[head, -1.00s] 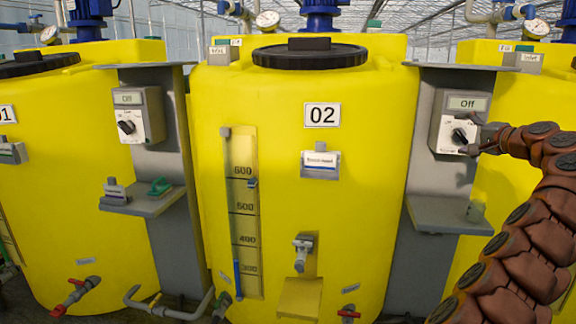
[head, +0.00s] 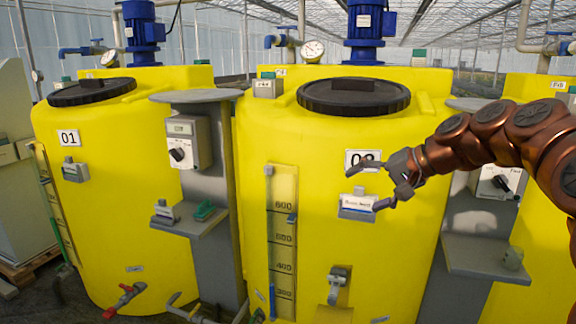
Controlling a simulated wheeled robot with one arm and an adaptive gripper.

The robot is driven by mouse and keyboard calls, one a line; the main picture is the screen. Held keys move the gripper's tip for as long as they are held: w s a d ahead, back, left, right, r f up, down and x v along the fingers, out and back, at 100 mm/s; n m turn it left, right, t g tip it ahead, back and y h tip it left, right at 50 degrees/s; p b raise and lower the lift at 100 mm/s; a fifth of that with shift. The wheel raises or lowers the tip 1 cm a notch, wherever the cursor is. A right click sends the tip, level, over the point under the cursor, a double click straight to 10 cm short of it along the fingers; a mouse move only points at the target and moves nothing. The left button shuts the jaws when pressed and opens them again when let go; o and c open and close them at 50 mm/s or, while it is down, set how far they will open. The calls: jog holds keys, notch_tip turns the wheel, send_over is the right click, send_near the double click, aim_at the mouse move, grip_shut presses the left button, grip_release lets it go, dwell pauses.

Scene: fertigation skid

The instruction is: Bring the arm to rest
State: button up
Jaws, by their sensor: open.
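My arm reaches in from the right edge in the head view. My gripper (head: 385,187) is open and empty, with its fingers apart and pointing left. It appears in front of the yellow tank 02 (head: 400,250) and covers part of that tank's number plate (head: 356,159). The control box (head: 497,184) with a dial stands to the right, below my arm, and its upper part with the display is hidden behind the arm.
Tank 01 (head: 110,225) stands at the left with its own control box (head: 188,142). Grey shelves (head: 480,258) jut out between the tanks. A label holder (head: 357,205) is on tank 02 close to the gripper in the picture. A red-handled valve (head: 124,298) sticks out low at the left.

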jog(key=s+a+f+n+g+h+p, duration=0.2)
jog(key=s+a+p, duration=0.1)
jog(key=s, duration=0.7)
jog(key=s+a+f+n+g+h+p, duration=0.1)
jog(key=s+a+f+g+h+p, duration=0.2)
jog(key=s, duration=0.7)
jog(key=s+d+f+g+h+p, duration=0.1)
jog(key=s+d+f+p, duration=0.1)
jog(key=s, duration=0.8)
jog(key=s+d+f+n+g+h+p, duration=0.1)
jog(key=s+d+p, duration=0.4)
jog(key=s, duration=0.5)
jog(key=shift+d+f+g+h, duration=0.15)
jog(key=shift+f+g+h, duration=0.15)
jog(key=shift+f+h, duration=0.5)
